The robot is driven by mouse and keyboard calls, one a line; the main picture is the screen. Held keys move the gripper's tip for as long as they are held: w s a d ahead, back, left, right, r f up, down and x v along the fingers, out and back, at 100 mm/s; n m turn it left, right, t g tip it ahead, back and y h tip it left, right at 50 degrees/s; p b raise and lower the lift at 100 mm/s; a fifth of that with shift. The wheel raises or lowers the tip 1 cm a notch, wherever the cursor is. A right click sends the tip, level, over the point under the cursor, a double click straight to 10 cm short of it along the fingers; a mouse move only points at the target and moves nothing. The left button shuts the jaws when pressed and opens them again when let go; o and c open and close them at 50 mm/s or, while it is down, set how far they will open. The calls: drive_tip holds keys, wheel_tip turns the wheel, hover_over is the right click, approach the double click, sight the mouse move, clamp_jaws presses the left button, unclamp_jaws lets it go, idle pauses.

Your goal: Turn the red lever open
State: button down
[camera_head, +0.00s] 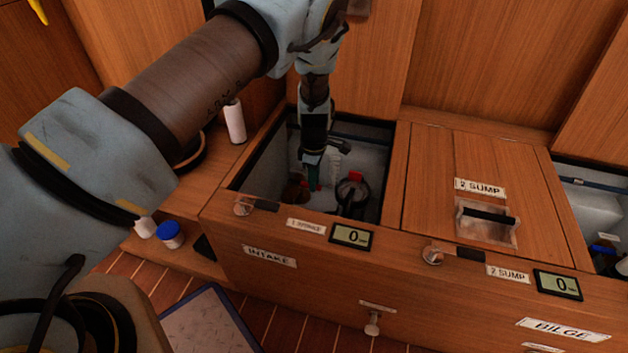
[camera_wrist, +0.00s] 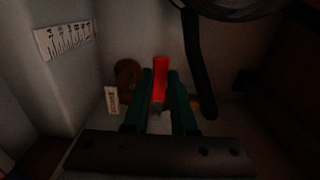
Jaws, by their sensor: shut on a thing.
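The red lever (camera_wrist: 160,68) stands between the two green fingers of my gripper (camera_wrist: 158,100) in the wrist view, and the fingers are shut on it. A brassy round fitting (camera_wrist: 127,72) sits just behind and left of it. In the head view my gripper (camera_head: 313,175) reaches down into the open intake compartment (camera_head: 262,165). A small red part shows by the fingertips there, but the lever is mostly hidden by the gripper. I cannot tell the lever's exact angle.
A dark round strainer with a red top (camera_head: 352,192) stands right of my gripper in the compartment. A black hose (camera_wrist: 198,70) runs close to the lever. A white scale strip (camera_wrist: 66,38) is on the left wall. The closed sump lid (camera_head: 470,165) lies to the right.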

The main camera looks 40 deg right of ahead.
drive_tip(key=shift+w+d+n+p, duration=0.2)
drive_tip(key=shift+w+d+n, duration=0.45)
drive_tip(key=shift+n, duration=0.8)
drive_tip(key=shift+w+d+n+p, duration=0.35)
drive_tip(key=shift+w+n, duration=0.55)
drive_tip(key=shift+n, duration=0.6)
drive_tip(key=shift+w+d+n+p, duration=0.1)
drive_tip(key=shift+w+d+n, duration=0.55)
drive_tip(key=shift+n, duration=0.8)
drive_tip(key=shift+w+a, duration=0.1)
drive_tip(key=shift+w, duration=0.05)
drive_tip(key=c, duration=0.7)
unclamp_jaws()
